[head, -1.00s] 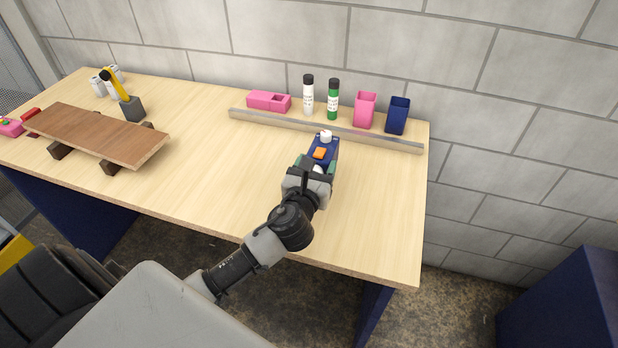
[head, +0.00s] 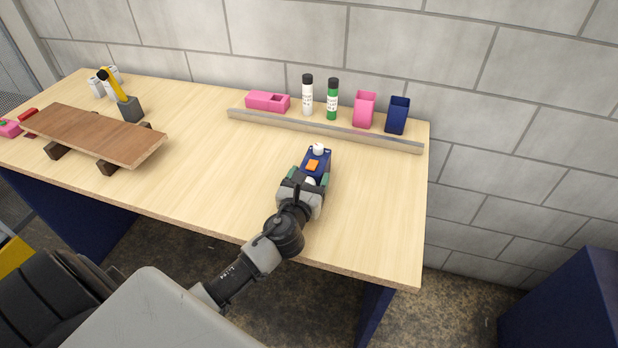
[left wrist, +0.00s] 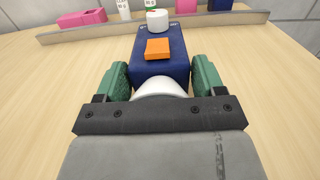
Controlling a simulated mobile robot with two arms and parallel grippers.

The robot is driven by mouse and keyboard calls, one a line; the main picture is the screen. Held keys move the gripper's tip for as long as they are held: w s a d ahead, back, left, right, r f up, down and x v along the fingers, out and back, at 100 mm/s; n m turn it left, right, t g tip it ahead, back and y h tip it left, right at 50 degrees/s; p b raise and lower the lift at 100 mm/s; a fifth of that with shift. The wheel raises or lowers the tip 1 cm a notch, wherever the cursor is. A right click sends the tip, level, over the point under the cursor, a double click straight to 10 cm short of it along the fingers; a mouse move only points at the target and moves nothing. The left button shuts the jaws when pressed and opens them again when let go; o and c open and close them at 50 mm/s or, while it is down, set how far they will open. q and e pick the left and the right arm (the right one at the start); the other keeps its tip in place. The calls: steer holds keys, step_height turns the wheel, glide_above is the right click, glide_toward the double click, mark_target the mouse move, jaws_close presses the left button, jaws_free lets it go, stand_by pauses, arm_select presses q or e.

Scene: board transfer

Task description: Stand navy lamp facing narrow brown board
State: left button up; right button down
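The navy lamp (head: 323,159) has a box-like navy body with an orange square on its upper face and a white knob at its far end. My left gripper (head: 309,176) is shut on it, green pads on both sides of its near end. In the left wrist view the lamp (left wrist: 160,68) points away from the gripper, and a white rounded part shows at its near end. Whether it touches the table is hard to tell. The narrow brown board (head: 95,134) lies at the far left across two dark blocks. My right gripper is not in view.
A grey rail (head: 330,132) runs along the back. Behind it stand a pink box (head: 268,102), white and green bottles, a pink cup (head: 364,110) and a navy cup (head: 397,116). A yellow-armed thing with a grey base (head: 131,109) stands behind the board. The middle table is clear.

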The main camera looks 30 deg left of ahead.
arm_select(q)
steer(key=shift+o, duration=1.4)
